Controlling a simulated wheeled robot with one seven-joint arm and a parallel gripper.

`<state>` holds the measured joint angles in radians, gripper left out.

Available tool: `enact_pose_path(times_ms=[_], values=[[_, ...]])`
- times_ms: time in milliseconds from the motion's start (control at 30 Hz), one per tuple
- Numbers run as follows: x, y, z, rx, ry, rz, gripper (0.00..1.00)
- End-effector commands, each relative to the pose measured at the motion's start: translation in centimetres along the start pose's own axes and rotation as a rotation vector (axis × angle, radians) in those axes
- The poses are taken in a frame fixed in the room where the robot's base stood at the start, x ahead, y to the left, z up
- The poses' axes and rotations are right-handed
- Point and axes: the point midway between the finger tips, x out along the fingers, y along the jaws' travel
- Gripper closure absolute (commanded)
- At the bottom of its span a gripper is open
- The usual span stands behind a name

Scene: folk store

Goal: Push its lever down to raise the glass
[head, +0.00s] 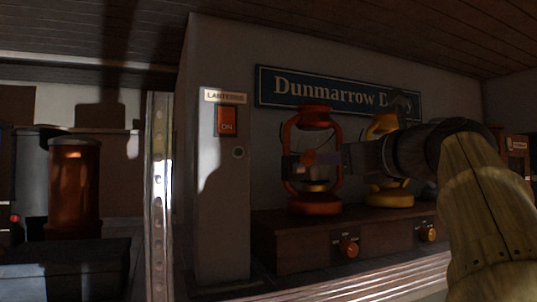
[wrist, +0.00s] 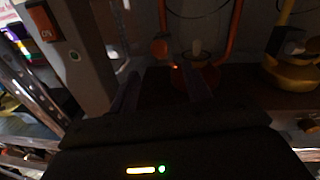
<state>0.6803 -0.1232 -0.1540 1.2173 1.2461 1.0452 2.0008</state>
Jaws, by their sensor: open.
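A red lantern (head: 316,207) stands upright on a wooden counter in the head view. Its base and frame also show in the wrist view (wrist: 232,45), with a pale candle-like burner inside. A small orange-red tab (wrist: 158,48), which looks like the lever, sits at the left of the lantern's frame. My gripper (head: 312,160) is open and empty in front of the lantern, covering part of its middle. In the wrist view its two fingers (wrist: 160,74) are spread below the tab, with no clear contact. The glass is too dark to make out its height.
A yellow lantern (head: 390,200) stands close to the right. The wooden counter (head: 310,254) has orange and yellow knobs. A grey pillar (head: 222,220) with a red ON switch (head: 227,121) stands left. A blue sign (head: 290,88) hangs behind.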

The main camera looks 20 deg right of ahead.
Motion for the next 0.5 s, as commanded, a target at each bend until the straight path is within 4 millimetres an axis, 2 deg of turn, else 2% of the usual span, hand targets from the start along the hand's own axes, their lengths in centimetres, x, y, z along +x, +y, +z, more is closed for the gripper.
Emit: enact_pose_path(times_ms=[500], values=[[9.3, 0.0, 0.3, 0.002, 0.002, 0.002, 0.52]])
